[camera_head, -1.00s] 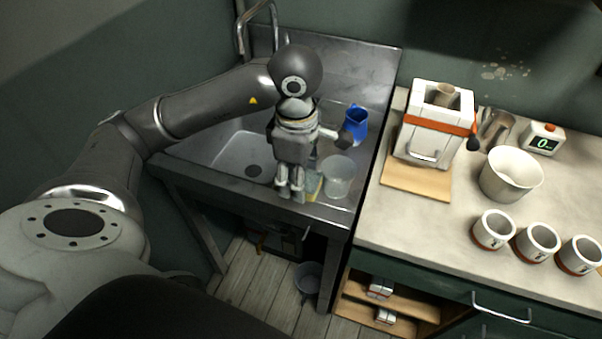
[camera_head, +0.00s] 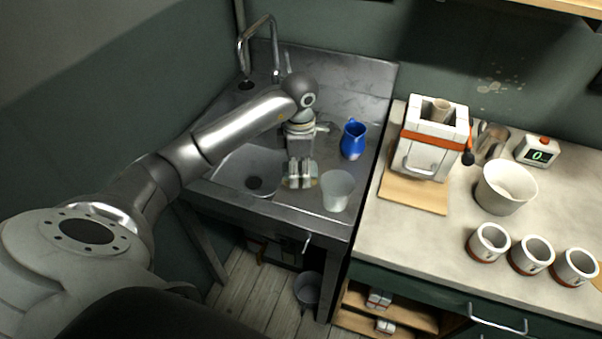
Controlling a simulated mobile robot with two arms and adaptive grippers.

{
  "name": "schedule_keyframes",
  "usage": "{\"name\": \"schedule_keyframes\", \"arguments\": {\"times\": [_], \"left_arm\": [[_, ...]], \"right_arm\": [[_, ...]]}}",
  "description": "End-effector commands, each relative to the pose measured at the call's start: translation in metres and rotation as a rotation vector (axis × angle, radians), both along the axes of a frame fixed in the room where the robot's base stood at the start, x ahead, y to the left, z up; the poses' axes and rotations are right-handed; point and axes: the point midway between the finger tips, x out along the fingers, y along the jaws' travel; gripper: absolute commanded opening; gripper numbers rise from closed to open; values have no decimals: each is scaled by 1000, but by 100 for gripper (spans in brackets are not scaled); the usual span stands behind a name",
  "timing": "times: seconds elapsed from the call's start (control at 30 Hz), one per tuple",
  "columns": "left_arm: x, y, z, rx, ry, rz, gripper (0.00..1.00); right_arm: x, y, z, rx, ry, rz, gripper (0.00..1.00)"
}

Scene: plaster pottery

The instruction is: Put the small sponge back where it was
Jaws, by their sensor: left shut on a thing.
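My left gripper (camera_head: 300,174) points down over the front of the steel sink unit, to the right of the basin (camera_head: 245,168). It is shut on the small sponge (camera_head: 287,183). The fingers hide most of the sponge; only small pale tan and greenish edges show around the fingertips. The sponge is low, near the steel ledge; I cannot tell whether it touches it. My right gripper is out of view.
A translucent cup (camera_head: 337,191) stands close to the right of my left gripper. A blue jug (camera_head: 353,140) stands behind it. The faucet (camera_head: 259,45) rises at the back left. A worktop (camera_head: 400,232) with a white press (camera_head: 434,140) and pots lies to the right.

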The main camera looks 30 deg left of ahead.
Motion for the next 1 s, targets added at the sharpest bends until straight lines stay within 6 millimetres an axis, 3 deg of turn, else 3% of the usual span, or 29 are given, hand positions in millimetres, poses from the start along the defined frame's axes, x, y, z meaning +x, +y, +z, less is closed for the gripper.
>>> {"name": "schedule_keyframes", "arguments": {"times": [0.33, 0.57, 0.93, 0.97, 1.0], "left_arm": [[19, 9, -25, -1, 2, 0, 28], [18, 8, -53, -2, 1, 0, 28], [18, 9, -60, 1, -1, -1, 28], [18, 9, -59, 0, -1, -1, 48], [18, 9, -58, 0, -1, -1, 53]], "right_arm": [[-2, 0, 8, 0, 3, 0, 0], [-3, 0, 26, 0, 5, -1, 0], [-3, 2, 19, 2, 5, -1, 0], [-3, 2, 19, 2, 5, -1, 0], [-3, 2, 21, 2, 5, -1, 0]]}}
